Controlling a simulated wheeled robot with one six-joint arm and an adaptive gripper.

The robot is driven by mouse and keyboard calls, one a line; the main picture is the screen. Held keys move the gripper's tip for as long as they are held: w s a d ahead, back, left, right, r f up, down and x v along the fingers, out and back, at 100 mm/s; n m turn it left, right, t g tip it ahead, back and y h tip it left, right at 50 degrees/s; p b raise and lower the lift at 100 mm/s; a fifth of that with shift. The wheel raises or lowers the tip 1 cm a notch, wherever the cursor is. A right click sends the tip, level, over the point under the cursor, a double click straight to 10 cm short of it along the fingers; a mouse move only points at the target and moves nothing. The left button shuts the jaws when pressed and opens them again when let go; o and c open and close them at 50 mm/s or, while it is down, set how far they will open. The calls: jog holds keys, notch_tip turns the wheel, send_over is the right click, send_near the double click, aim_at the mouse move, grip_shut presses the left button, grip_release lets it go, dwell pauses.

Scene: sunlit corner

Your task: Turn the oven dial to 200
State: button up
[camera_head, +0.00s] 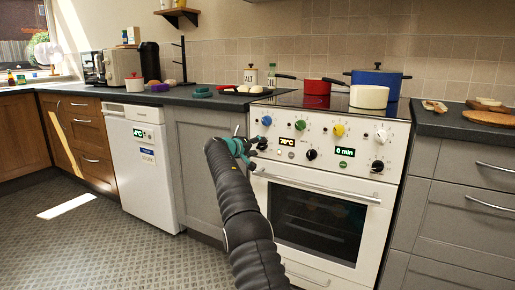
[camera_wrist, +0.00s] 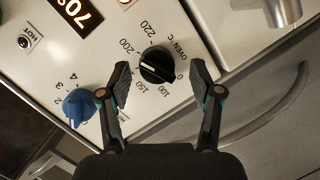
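The oven dial (camera_wrist: 156,65) is a round black knob marked OVEN °C on the white panel, with numbers from 0 to 220 around it. Its white line appears to point to the side of the 150 mark. My gripper (camera_wrist: 161,73) is open, with one finger on each side of the dial and a gap showing between each finger and the knob. In the head view my gripper (camera_head: 252,142) is at the left part of the oven front (camera_head: 325,150) and hides much of the dial. The temperature display (camera_head: 287,142) reads 70 °C.
A blue knob (camera_wrist: 78,105) sits close to the left finger in the wrist view. Other knobs, green (camera_head: 300,125), yellow (camera_head: 339,130) and black (camera_head: 311,154), are on the same panel. The oven door handle (camera_head: 315,186) runs below. A red pot (camera_head: 317,95) stands on the hob.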

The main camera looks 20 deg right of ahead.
jog(key=shift+s+d, duration=0.1)
jog(key=shift+d, duration=0.15)
jog(key=v, duration=1.2)
dwell(0.3)
notch_tip(320, 180, down, 12)
jog(key=s+a+n+g+y, duration=0.1)
jog(key=s+a+n+y, duration=0.1)
jog(key=n+y, duration=0.1)
jog(key=s+a+f+g+y, duration=0.2)
jog(key=s+a+f+y, duration=0.15)
jog(key=s, duration=0.45)
jog(key=s+a+r+y, duration=0.2)
jog(key=s+a, duration=0.1)
jog(key=s, duration=1.2)
jog(key=s+a+r+m+t+y+p, duration=0.1)
jog(key=s+a+r+y, duration=0.1)
jog(key=s, duration=1.4)
jog(key=s+a+r+y+p, duration=0.1)
jog(key=s+a, duration=0.4)
jog(key=s, duration=1)
jog(key=shift+s+r+m+t+y, duration=0.15)
jog(key=shift+r+m+t+y, duration=0.35)
jog(key=shift+y, duration=0.65)
